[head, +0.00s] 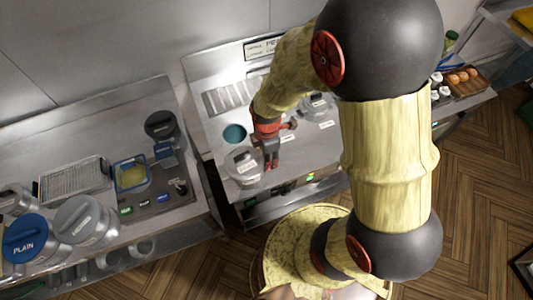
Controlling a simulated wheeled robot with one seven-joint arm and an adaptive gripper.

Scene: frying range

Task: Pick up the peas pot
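My gripper (271,160), red and dark, points down over the front of the middle counter (215,82). Its fingers are small and close together here, and I cannot tell their opening. A silver lidded pot (240,168) stands just left of the fingers, with a white label too small to read. I cannot tell whether the fingers touch it. Another silver lidded pot (316,106) stands farther back to the right, partly hidden by my arm. I cannot read which pot is the peas pot. A sign (262,48) at the back is partly covered.
A round teal opening (234,133) lies behind the near pot. The left counter holds a wire basket (75,180), a blue-rimmed tub (131,174), a pot with a blue "PLAIN" lid (27,238) and other pots. A tray of eggs (462,80) stands at the right.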

